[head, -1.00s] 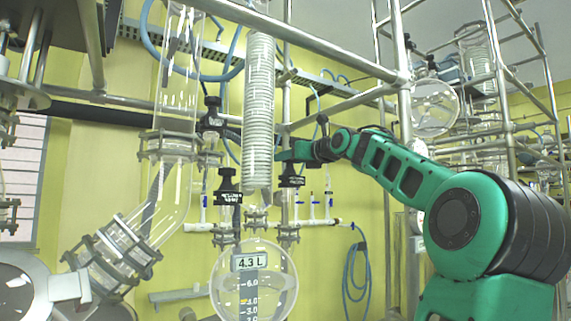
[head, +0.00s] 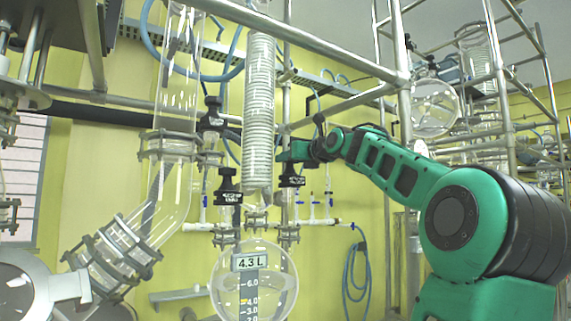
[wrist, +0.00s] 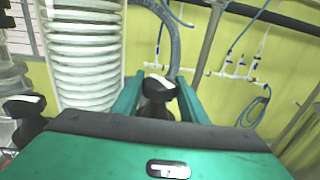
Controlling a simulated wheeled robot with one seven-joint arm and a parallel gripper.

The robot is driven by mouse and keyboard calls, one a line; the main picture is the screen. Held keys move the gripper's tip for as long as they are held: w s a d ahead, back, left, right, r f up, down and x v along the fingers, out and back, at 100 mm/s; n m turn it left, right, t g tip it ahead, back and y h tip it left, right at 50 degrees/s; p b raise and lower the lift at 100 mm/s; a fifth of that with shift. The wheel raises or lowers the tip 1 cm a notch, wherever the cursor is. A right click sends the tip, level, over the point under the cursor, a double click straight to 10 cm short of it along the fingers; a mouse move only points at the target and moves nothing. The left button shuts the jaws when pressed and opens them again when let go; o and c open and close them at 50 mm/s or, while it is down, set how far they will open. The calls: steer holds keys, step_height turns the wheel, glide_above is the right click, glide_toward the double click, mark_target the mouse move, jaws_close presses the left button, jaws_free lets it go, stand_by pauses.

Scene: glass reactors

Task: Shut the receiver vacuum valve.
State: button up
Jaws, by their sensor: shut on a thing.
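A black valve knob (wrist: 157,92) with a white mark on top stands between the two green fingers in the wrist view. In the head view this looks like the black labelled valve (head: 291,180) at the right of the coil's lower end, above the receiver flask (head: 284,285). Its label is too small to read. My gripper (head: 284,157) is at the top of this valve, coming in from the right. The fingers (wrist: 158,90) are shut on the knob in the wrist view. Fingers and arm partly hide the knob's top in the head view.
A second black valve (head: 228,186) stands left of the coiled condenser (head: 259,100), with another black valve (head: 212,122) above. Metal frame poles (head: 405,130) stand close to my arm. Blue-handled taps (head: 312,205) and a hanging blue hose (head: 357,270) are on the wall behind.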

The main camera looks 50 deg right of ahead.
steer(key=shift+s+d+h, duration=0.15)
steer(key=shift+h, duration=0.15)
steer(key=shift+m+g+h, duration=2.6)
steer(key=shift+m+h, duration=0.2)
steer(key=shift+h, duration=0.6)
steer(key=shift+m+g+h, duration=0.7)
steer(key=shift+m+g, duration=0.2)
steer(key=shift+g, duration=0.1)
steer(key=o, duration=0.9)
steer(key=shift+f, duration=0.1)
steer(key=shift+c, duration=0.2)
steer(key=shift+t, duration=0.3)
